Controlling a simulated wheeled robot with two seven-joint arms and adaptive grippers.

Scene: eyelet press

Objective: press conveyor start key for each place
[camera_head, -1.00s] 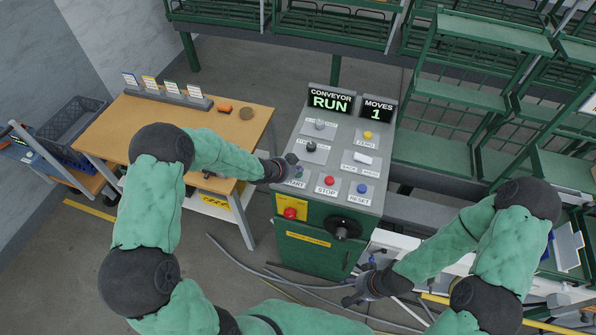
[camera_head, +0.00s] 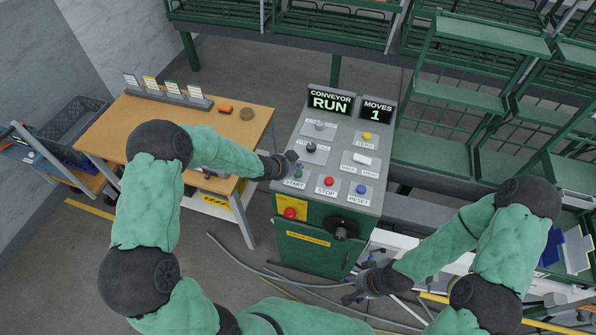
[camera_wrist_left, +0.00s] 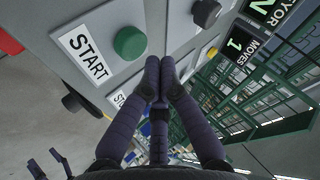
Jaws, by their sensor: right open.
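The control console (camera_head: 313,219) stands in the middle, with a sloped grey top. Its conveyor display (camera_head: 330,99) reads RUN and its moves display (camera_head: 378,109) reads 1. The green start key (camera_head: 298,174) sits at the panel's lower left; it also shows large in the left wrist view (camera_wrist_left: 130,43) beside its START label. My left gripper (camera_head: 292,159) is just above the green key, apart from it. In the left wrist view its fingertips (camera_wrist_left: 160,78) are together with nothing between them. My right gripper (camera_head: 352,296) is open and low, right of the console's front.
The panel also holds a red stop key (camera_head: 328,181), a blue reset key (camera_head: 362,188), a yellow key (camera_head: 367,135) and black knob (camera_head: 311,147). A red emergency button (camera_head: 290,213) is on the front. A wooden table (camera_head: 187,115) stands left; green racks (camera_head: 465,80) stand right.

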